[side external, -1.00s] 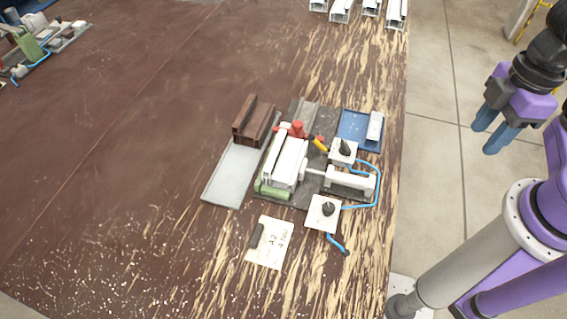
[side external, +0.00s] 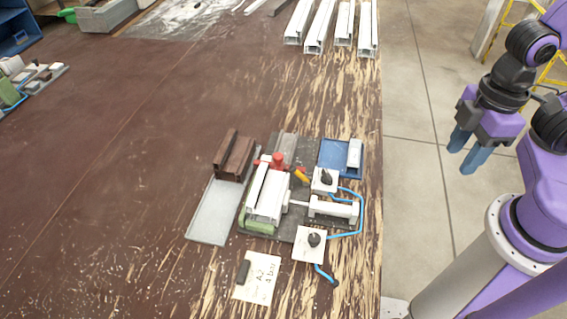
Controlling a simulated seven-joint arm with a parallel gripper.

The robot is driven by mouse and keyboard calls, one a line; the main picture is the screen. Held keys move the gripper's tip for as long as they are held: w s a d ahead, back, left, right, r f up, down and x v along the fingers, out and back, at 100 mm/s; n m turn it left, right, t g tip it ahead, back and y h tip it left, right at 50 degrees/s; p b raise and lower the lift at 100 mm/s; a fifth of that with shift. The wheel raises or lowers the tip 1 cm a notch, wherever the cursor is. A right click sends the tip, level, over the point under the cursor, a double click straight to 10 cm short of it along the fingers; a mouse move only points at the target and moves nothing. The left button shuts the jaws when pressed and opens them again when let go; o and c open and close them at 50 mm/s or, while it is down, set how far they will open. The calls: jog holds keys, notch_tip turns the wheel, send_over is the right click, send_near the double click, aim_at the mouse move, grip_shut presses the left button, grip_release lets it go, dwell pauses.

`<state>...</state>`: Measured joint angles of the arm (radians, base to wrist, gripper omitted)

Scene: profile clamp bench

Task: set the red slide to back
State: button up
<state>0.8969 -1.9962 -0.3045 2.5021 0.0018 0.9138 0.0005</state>
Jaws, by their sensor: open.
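The red slide (side external: 278,160) is a small red block with a knob at the far end of the clamp fixture. It sits beside a white profile (side external: 266,195) that lies in the fixture. Which end of its travel it stands at I cannot tell. My gripper (side external: 466,155) is at the right, with blue fingers pointing down. It is open and empty, past the table's right edge and well apart from the slide.
A yellow-tipped lever (side external: 301,175), white knob plates (side external: 309,244) and a cylinder (side external: 333,208) with blue hose crowd the fixture's right side. A brown block (side external: 234,157) and grey tray (side external: 214,212) stand left. White profiles (side external: 320,25) lie at the back.

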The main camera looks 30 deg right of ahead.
jog(key=shift+a, duration=0.1)
jog(key=shift+c, duration=0.4)
notch_tip(320, 180, up, 3)
jog(key=m, duration=1.3)
send_over(278, 155)
notch_tip(278, 155, down, 17)
jog(key=shift+s+f, duration=0.1)
jog(key=shift+f, duration=0.05)
grip_shut()
